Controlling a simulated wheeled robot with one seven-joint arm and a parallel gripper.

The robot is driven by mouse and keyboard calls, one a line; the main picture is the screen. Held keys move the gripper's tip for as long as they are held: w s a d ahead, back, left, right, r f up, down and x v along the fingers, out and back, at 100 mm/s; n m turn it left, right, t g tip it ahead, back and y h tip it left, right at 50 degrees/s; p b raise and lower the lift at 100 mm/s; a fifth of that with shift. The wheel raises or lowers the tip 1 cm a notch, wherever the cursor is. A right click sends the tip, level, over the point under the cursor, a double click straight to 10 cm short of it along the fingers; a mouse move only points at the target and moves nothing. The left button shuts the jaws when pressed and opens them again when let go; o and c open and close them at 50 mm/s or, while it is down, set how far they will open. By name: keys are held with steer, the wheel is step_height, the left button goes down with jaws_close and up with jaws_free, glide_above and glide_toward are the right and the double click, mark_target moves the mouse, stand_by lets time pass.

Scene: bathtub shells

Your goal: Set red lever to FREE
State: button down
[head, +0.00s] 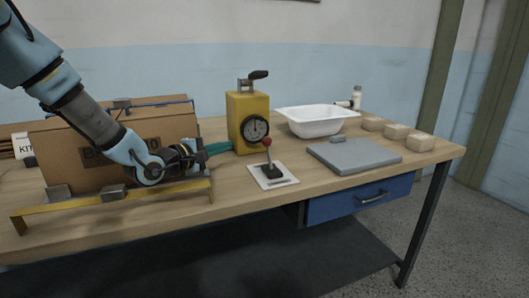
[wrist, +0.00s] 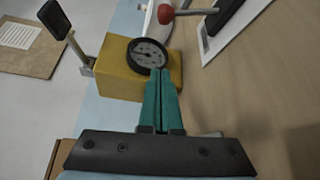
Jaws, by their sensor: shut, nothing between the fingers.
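The red lever has a red ball knob (head: 266,142) on a thin stem rising from a black base on a pale plate (head: 275,182), near the table's front edge. In the head view it stands nearly upright, leaning slightly left. In the wrist view the red knob (wrist: 166,14) is at the top, with its stem running right to the black base. Markings on the plate are too small to read. My gripper (head: 230,147) has teal fingers, shut together and empty, to the left of the lever and apart from it. The fingers (wrist: 160,72) point toward the gauge in the wrist view.
A yellow box (head: 246,106) with a dial gauge and top handle stands just behind the lever. A cardboard box (head: 80,150) and a yellow rail (head: 110,205) lie left. A white tub (head: 318,121), grey slab (head: 355,156) and several tan blocks (head: 396,131) sit right.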

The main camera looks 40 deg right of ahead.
mark_target(269, 150)
steer(key=shift+d+f, duration=0.3)
steer(key=shift+d, duration=0.1)
steer(key=d, duration=0.3)
steer(key=w+d+p, duration=0.1)
steer(key=d, duration=0.2)
steer(key=d+f, duration=0.1)
steer(key=d, duration=0.3)
steer(key=shift+w+f, duration=0.1)
steer(key=shift+w, duration=0.15)
steer(key=shift+s+a+r+p, duration=0.15)
steer(key=shift+s+r+p, duration=0.1)
steer(key=shift+s, duration=0.4)
steer(key=shift+s+a+r+p, duration=0.15)
steer(key=shift+s+p, duration=0.1)
steer(key=shift+s, duration=0.35)
steer(key=shift+s+a, duration=0.15)
steer(key=shift+s, duration=0.55)
